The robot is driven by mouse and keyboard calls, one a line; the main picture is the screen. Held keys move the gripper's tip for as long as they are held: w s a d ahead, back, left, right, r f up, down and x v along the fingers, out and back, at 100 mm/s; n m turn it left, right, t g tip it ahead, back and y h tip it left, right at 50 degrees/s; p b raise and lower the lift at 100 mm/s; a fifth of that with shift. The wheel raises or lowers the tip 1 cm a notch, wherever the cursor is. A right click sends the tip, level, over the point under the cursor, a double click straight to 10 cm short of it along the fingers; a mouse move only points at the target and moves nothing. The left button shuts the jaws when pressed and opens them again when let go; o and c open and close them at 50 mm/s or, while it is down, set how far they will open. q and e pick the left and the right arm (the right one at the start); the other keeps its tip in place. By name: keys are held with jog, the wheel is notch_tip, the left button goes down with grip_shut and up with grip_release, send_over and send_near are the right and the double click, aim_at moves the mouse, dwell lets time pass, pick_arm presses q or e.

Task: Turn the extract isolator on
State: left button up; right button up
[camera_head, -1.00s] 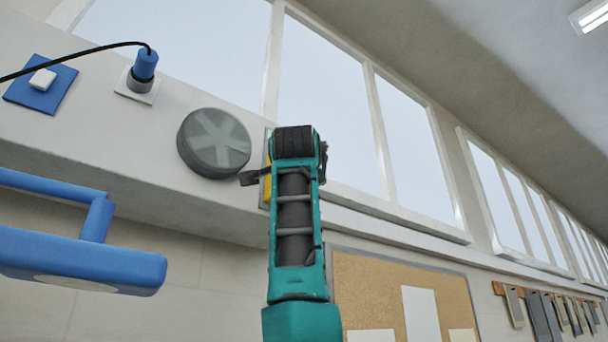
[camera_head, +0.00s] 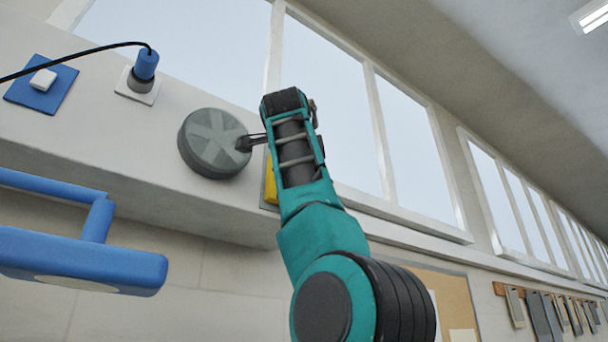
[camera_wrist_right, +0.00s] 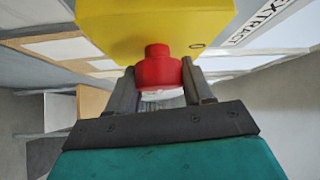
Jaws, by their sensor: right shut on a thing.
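The extract isolator is a yellow box with a red knob. In the head view a sliver of the yellow box (camera_head: 270,182) shows beside my right arm, and its knob is hidden there. In the right wrist view the yellow box (camera_wrist_right: 150,25) fills the top, with the red knob (camera_wrist_right: 158,70) standing out from it. My right gripper (camera_wrist_right: 161,78) is shut on the red knob, one finger on each side. A white label (camera_wrist_right: 270,18) reading EXTRACT is beside the box. The knob's on or off marking cannot be read. My left gripper is in neither view.
A round grey wall fitting (camera_head: 214,143) is close left of my right wrist. Further left are a blue plug in a socket (camera_head: 142,75), a white switch on a blue plate (camera_head: 40,84) and a blue jointed fixture (camera_head: 85,262). A corkboard (camera_head: 450,300) hangs lower right.

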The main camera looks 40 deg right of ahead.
jog(key=shift+r, duration=0.1)
dwell(0.5)
jog(key=o, duration=1)
jog(key=shift+d, duration=0.15)
jog(key=shift+s+a, duration=0.2)
jog(key=shift+a, duration=0.1)
jog(key=b+v, duration=0.2)
jog(key=v, duration=1)
jog(key=shift+b, duration=0.3)
jog(key=shift+s, duration=0.15)
